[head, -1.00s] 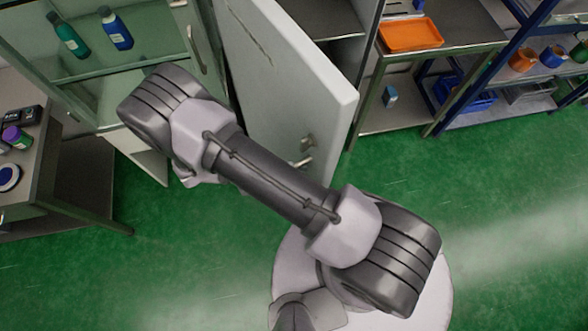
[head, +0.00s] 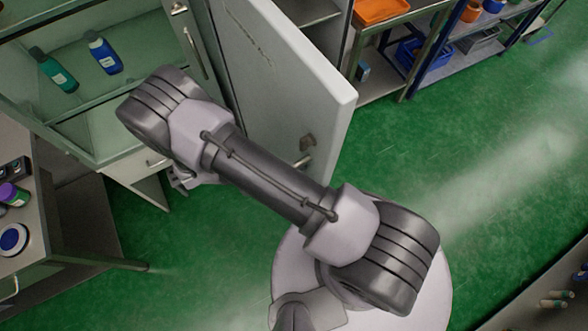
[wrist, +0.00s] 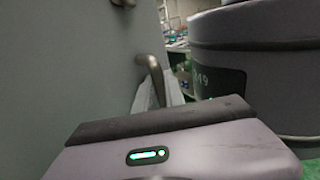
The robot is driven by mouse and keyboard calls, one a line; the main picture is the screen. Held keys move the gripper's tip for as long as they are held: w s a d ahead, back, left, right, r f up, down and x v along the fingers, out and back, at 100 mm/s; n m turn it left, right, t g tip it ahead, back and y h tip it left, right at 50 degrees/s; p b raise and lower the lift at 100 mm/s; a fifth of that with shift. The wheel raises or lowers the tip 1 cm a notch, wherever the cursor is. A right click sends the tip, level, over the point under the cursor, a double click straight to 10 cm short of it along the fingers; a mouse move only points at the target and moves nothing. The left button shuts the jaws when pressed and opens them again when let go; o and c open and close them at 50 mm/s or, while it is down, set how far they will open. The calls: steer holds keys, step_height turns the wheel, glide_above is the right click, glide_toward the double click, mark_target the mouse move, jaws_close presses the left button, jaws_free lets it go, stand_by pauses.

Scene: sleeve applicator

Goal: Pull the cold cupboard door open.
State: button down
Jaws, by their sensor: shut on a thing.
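The cold cupboard door (head: 285,75) is a pale grey-white slab, standing open at an angle to the cupboard (head: 318,12), whose inside shows behind it. In the wrist view the door (wrist: 65,65) fills the left side, with its bronze handle (wrist: 154,72) in the middle. The handle also shows in the head view (head: 302,161), beside my arm. My gripper (wrist: 148,98) is shut on the handle; only a little of its fingers shows past its body. In the head view my arm hides most of the gripper.
A glass-fronted cabinet at left holds a green bottle (head: 55,70) and a blue bottle (head: 104,53). A side table (head: 45,235) stands at lower left. A steel bench with an orange tray (head: 380,10) is at upper right. Green floor (head: 440,150) is clear at right.

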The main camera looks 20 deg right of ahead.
steer(key=shift+d, duration=0.1)
steer(key=c, duration=1.7)
jaws_free()
steer(key=v, duration=1.2)
